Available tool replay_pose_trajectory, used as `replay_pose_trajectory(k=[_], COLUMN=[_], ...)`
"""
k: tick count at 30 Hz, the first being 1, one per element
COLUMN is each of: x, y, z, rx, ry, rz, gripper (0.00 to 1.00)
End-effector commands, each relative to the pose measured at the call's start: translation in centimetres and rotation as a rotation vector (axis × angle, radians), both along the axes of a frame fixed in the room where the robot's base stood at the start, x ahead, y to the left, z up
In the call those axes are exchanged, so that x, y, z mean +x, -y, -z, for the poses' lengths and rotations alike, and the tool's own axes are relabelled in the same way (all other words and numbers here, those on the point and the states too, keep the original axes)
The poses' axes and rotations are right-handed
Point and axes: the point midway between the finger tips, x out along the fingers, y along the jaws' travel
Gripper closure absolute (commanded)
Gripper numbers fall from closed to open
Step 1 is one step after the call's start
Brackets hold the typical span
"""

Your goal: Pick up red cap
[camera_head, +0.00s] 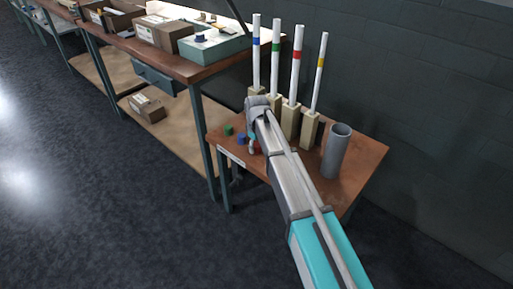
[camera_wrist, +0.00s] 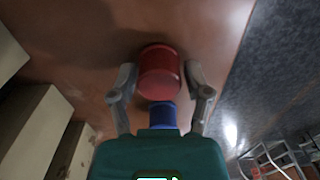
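The red cap (camera_wrist: 160,72) is a short cylinder on the brown table top (camera_wrist: 85,50). In the wrist view it lies between the fingertips of my gripper (camera_wrist: 160,75), with a narrow gap visible on each side. My gripper is open and holds nothing that I can see. A blue cap (camera_wrist: 162,115) shows just below the red cap, nearer my gripper's palm.
Several white tubes with coloured bands, such as the red-banded tube (camera_head: 296,68), stand in wooden blocks (camera_head: 310,130) behind the caps. A grey cylinder (camera_head: 336,150) stands at the table's right. A workbench with boxes (camera_head: 160,32) is at left.

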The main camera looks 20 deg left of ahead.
Motion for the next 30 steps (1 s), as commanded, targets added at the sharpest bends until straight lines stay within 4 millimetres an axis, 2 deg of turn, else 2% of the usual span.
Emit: replay_pose_trajectory(k=[1, 3, 19, 30], x=[0.0, 0.0, 0.1, 0.1], y=[0.0, 0.0, 0.1, 0.1], z=[0.0, 0.0, -0.4, -2.8], rx=[0.0, 0.0, 0.0, 0.0], ry=[0.0, 0.0, 0.0, 0.0], rz=[0.0, 0.0, 0.001, 0.001], gripper=[0.57, 0.68, 0.69, 0.69])
